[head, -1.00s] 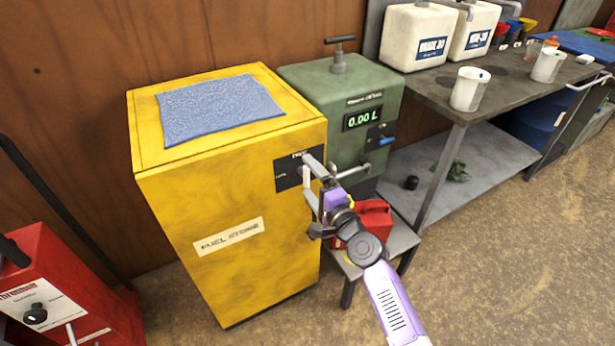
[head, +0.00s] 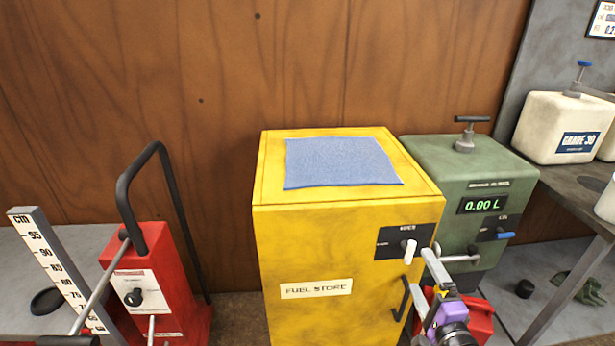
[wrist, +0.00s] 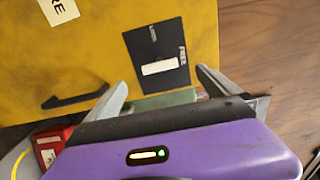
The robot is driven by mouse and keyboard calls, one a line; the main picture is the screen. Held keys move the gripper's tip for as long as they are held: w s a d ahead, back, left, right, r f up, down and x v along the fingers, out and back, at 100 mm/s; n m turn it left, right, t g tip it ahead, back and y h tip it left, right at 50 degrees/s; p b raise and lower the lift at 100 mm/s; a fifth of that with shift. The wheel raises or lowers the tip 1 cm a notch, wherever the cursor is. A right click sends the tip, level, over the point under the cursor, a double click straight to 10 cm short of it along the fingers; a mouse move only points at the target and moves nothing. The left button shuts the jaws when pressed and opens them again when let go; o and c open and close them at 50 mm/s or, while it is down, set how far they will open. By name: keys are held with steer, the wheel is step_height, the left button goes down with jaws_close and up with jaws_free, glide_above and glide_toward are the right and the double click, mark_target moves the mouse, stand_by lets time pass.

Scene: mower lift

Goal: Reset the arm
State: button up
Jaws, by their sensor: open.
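My gripper (head: 448,262) is open and empty in front of the yellow fuel store cabinet (head: 316,240), near its upper right front. In the wrist view the two fingers of my gripper (wrist: 164,82) stand apart, one on either side of the black latch plate (wrist: 157,55). The white lever (wrist: 160,67) on that plate lies between the fingers in the picture, apart from both. In the head view the lever (head: 408,250) stands roughly upright. The cabinet's black door handle (head: 401,298) is just below the plate, and the door looks shut.
A blue cloth (head: 340,163) lies on the cabinet. A green dispenser (head: 440,150) reading 0.00 L stands to the right, with a red can (head: 478,318) below it. A red jack-like unit (head: 150,270) stands left. A bench with a white jug (head: 566,125) is far right.

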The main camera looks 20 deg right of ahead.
steer(key=s+a+r+n+g+y+p, duration=0.1)
steer(key=s+a+r+n, duration=0.1)
steer(key=s+a+n, duration=0.5)
steer(key=s+a+r+n+y+p, duration=0.2)
steer(key=s+a+n, duration=0.5)
steer(key=s, duration=0.8)
steer(key=s+a+r+n+g+y+p, duration=0.1)
steer(key=s+a+r+n+y, duration=0.1)
steer(key=s+a+r+n, duration=0.2)
steer(key=s+a+n, duration=0.3)
steer(key=s+a, duration=0.1)
steer(key=s, duration=0.3)
steer(key=shift+g+p, duration=0.3)
steer(key=shift+p, duration=0.1)
steer(key=shift+a, duration=0.1)
